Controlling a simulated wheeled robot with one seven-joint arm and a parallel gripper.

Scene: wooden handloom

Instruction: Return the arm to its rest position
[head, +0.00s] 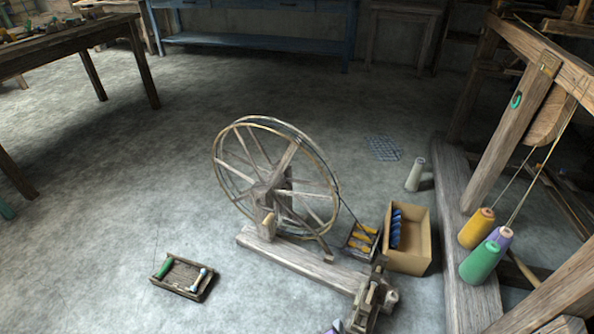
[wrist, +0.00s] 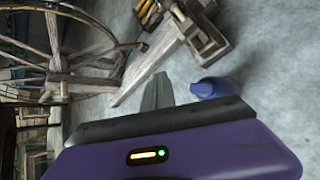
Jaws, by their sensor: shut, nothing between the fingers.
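My gripper (wrist: 158,92) shows in the wrist view, with its purple body across the bottom and its grey fingers together and empty. It points toward the wooden base of a spinning wheel and the floor. The fingers appear apart from anything; the exact distance is hard to tell. My arm is not clearly visible in the head view.
The spinning wheel (head: 280,180) stands mid-floor, a cardboard box (head: 420,240) beside it. A blue-purple cone (wrist: 215,87) is near my fingers in the wrist view. A small wooden tray (head: 184,290) lies at left. The loom (head: 475,270) stands right. Floor at left is open.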

